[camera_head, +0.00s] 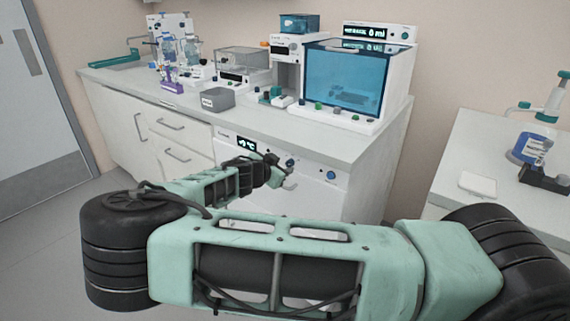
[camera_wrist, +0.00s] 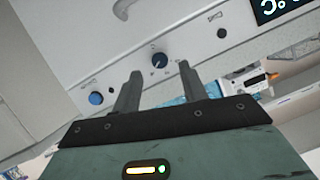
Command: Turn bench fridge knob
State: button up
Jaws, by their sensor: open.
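The bench fridge (camera_head: 350,200) is a white unit under the bench with a lit display (camera_head: 247,144) on its front panel. My gripper (camera_wrist: 160,70) is open and empty. Its two fingers point at the panel, with the knob appearing between their tips. I cannot tell the exact gap to the knob. In the head view my gripper (camera_head: 285,181) is small and close to the panel, just below the knob.
A second blue round control (camera_head: 331,175) sits on the panel; it also shows in the wrist view (camera_wrist: 96,98). The bench top (camera_head: 240,112) above carries lab devices and a grey box (camera_head: 217,99). A side table (camera_head: 450,165) stands to the right. Floor is clear at left.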

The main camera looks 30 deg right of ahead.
aim_at(288, 164)
jog(key=shift+x, duration=1.65)
grip_shut()
